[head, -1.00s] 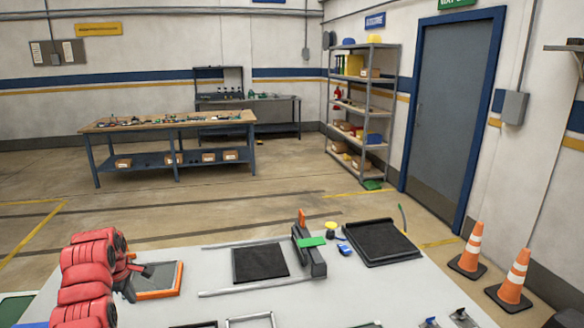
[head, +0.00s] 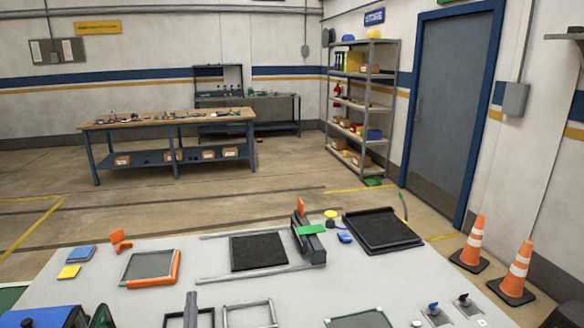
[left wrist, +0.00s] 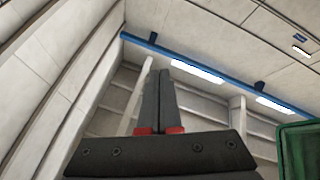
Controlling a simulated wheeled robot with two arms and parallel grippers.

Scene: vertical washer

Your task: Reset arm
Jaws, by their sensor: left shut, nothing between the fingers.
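My left gripper (head: 191,299) stands upright at the bottom edge of the head view, in front of a black square frame. Only its narrow grey fingertips show there; the rest of the arm is out of the picture. In the left wrist view my left gripper (left wrist: 160,73) has its two dark fingers together, with red parts at their base. Nothing is between them, and they point up toward the ceiling and a blue beam. My right gripper is not in view.
The white table (head: 90,288) holds a grey panel with an orange edge (head: 150,266), a black pad (head: 258,251), a black tray (head: 382,230) and empty frames (head: 248,314). A blue box (head: 40,317) is at bottom left. Traffic cones (head: 516,271) stand at right.

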